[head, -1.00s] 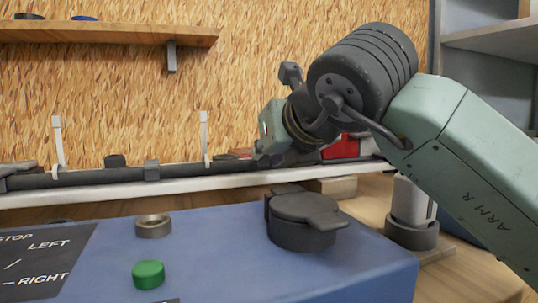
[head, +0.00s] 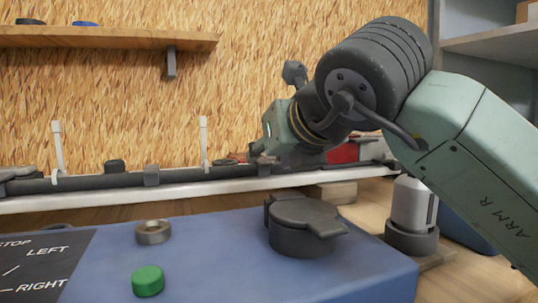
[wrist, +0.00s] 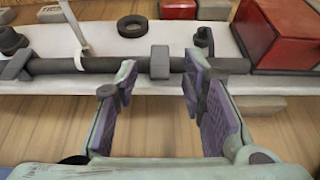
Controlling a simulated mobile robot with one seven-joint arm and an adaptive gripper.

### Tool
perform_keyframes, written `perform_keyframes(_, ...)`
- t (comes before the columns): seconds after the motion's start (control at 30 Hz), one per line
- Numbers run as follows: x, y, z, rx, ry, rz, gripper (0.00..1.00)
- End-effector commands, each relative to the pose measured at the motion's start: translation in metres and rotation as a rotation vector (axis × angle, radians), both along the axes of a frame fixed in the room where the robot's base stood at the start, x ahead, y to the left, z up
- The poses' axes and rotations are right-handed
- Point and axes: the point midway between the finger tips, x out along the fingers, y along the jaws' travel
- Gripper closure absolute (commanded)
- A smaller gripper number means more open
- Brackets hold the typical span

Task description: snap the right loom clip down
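The right loom clip (head: 204,140) is a thin white strap standing upright from the dark loom (head: 100,181), which lies along a white rail. In the wrist view this clip (wrist: 73,27) rises at the left, leaning, its lower end hooked at the loom (wrist: 105,65). My gripper (head: 256,153) is to the right of the clip in the head view, above the rail. In the wrist view my gripper (wrist: 158,84) is open and empty, its two purple-padded fingers apart, with a grey block (wrist: 160,62) on the loom beyond the gap. The clip is outside the fingers.
A similar left clip (head: 57,146) stands upright at the far left. A red box (wrist: 275,35) sits on the rail's right side. A dark ring (wrist: 132,26) lies behind the loom. A blue console (head: 210,262) with a green button (head: 148,281) fills the foreground.

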Motion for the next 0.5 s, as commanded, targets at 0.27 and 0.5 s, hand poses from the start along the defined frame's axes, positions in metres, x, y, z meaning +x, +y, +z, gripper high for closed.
perform_keyframes(0.27, -0.052, -0.018, 0.024, -0.001, -0.002, -0.003, 0.62)
perform_keyframes(0.5, -0.084, -0.028, 0.039, -0.001, 0.000, -0.002, 0.62)
